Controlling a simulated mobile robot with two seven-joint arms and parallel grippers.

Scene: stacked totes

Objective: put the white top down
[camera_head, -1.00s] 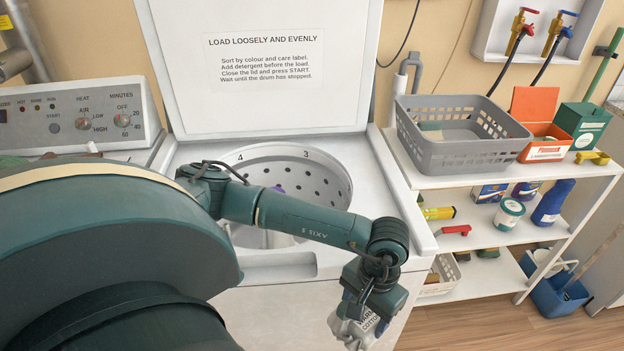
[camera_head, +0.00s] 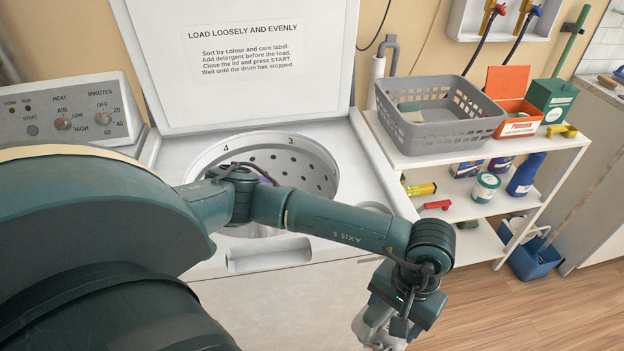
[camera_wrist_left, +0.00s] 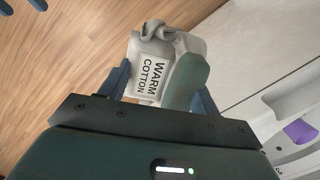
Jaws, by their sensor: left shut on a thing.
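The white top (camera_wrist_left: 167,45) is a crumpled whitish cloth with a label reading "WARM COTTON". It sits between the fingers of my left gripper (camera_wrist_left: 160,85), which is shut on it. In the head view the top (camera_head: 372,328) hangs below my left gripper (camera_head: 388,318), in front of the washer and above the floor. A dark green part of the bundle shows beside the label in the wrist view; I cannot tell what it is.
The top-loading washer's lid (camera_head: 250,90) stands open, with a perforated drum (camera_head: 310,165) below it, partly hidden by my arm. A purple item (camera_wrist_left: 300,130) lies in the drum. A grey basket (camera_head: 450,135) stands on the white shelf (camera_head: 400,155) at right.

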